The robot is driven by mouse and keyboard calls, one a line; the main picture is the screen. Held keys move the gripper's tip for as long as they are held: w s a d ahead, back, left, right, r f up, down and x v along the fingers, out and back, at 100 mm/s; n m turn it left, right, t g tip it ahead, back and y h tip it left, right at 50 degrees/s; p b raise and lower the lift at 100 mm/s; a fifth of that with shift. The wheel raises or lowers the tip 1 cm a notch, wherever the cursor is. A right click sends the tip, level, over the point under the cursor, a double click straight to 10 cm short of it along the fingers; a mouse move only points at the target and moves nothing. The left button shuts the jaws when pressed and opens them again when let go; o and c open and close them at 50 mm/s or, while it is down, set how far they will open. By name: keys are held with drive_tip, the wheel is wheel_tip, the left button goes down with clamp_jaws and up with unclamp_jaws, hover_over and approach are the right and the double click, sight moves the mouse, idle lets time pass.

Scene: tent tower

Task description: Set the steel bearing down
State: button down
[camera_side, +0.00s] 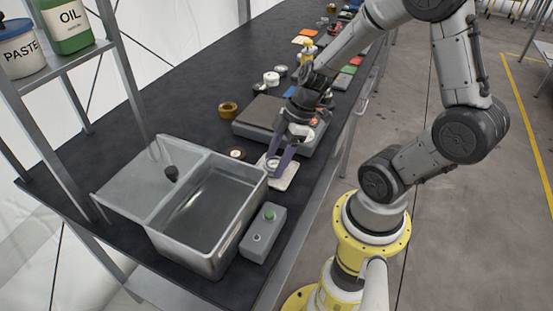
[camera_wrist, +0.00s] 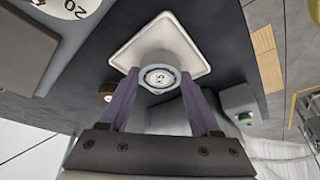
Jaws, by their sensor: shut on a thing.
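The steel bearing (camera_wrist: 160,77), a small grey ring with a light face, sits between the two purple fingers of my gripper (camera_wrist: 162,95) in the wrist view. My gripper (camera_side: 277,168) is shut on it and points down in the side view, where the fingers largely hide the bearing. A white square plate with a raised rim (camera_wrist: 135,47) lies directly under the bearing. The plate (camera_side: 288,181) also shows around the fingertips in the side view. I cannot tell whether the bearing touches the plate.
A metal double basin (camera_side: 215,258) stands in front of the plate, with a grey button box (camera_side: 263,234) beside it. A flat grey scale (camera_side: 255,119) is just behind. Several small items stand farther back.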

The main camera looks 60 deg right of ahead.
drive_tip(key=shift+f, duration=0.3)
drive_tip(key=shift+c, duration=0.6)
unclamp_jaws()
drive_tip(key=v, duration=1.2)
drive_tip(key=s+a+r+m+t+h, duration=0.2)
drive_tip(key=s+a+r+m, duration=0.3)
drive_tip(key=m, duration=0.4)
drive_tip(key=shift+s+a+r+h, duration=0.2)
drive_tip(key=shift+a+r+h, duration=0.45)
drive_tip(key=shift+a, duration=0.45)
